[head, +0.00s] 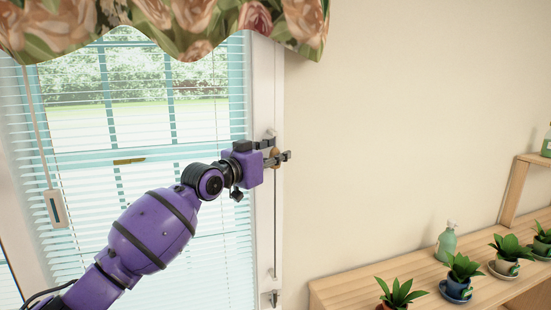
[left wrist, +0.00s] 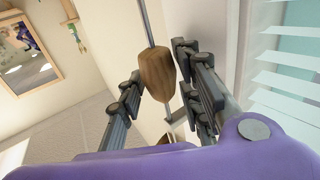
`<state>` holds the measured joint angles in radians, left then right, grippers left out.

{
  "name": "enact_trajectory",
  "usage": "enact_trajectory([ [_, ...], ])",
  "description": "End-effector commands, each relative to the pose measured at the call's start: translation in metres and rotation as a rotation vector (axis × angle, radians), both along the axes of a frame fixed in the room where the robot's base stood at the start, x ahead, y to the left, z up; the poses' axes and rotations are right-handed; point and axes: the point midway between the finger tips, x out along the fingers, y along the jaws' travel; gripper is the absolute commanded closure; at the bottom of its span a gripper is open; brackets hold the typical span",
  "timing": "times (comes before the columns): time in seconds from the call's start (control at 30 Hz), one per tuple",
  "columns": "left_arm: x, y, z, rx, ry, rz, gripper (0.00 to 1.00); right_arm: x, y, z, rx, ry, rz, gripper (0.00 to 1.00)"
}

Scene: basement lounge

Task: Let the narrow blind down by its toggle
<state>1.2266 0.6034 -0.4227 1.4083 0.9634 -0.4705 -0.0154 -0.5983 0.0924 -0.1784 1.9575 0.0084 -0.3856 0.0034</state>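The narrow blind (head: 85,215) covers the window with thin pale slats, which look tilted open, as the garden shows through. Its toggle (left wrist: 157,75) is a small brown wooden piece on a thin cord; in the head view it is mostly hidden by the fingers at the window's right frame. My left gripper (left wrist: 160,92) is open, with one finger on each side of the toggle. A gap shows on the left; I cannot tell whether the right finger touches. In the head view my left gripper (head: 279,156) is level with the toggle. My right gripper is not in view.
A cord with a pale box (head: 56,208) hangs at the window's left. A floral valance (head: 180,25) hangs above. A wooden shelf (head: 345,291) with several potted plants and a green spray bottle (head: 447,241) stands at lower right. The wall right of the window is clear.

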Motion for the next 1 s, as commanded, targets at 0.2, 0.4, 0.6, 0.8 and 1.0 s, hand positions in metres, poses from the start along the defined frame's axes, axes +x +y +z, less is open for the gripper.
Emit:
enact_trajectory([
  [0.2, 0.000, 0.001, -0.003, 0.003, 0.003, 0.001, 0.67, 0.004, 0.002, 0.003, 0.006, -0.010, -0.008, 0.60],
  [0.4, -0.010, 0.010, -0.003, 0.003, 0.001, 0.002, 0.67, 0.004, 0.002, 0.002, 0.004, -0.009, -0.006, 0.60],
  [0.6, -0.043, 0.035, -0.004, 0.006, 0.001, 0.002, 0.67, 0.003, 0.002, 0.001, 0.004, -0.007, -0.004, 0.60],
  [0.8, -0.075, 0.060, -0.003, 0.004, 0.000, 0.002, 0.67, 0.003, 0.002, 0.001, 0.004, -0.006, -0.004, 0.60],
  [1.0, -0.092, 0.073, -0.002, 0.002, 0.001, 0.001, 0.67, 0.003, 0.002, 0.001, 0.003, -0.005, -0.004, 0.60],
])
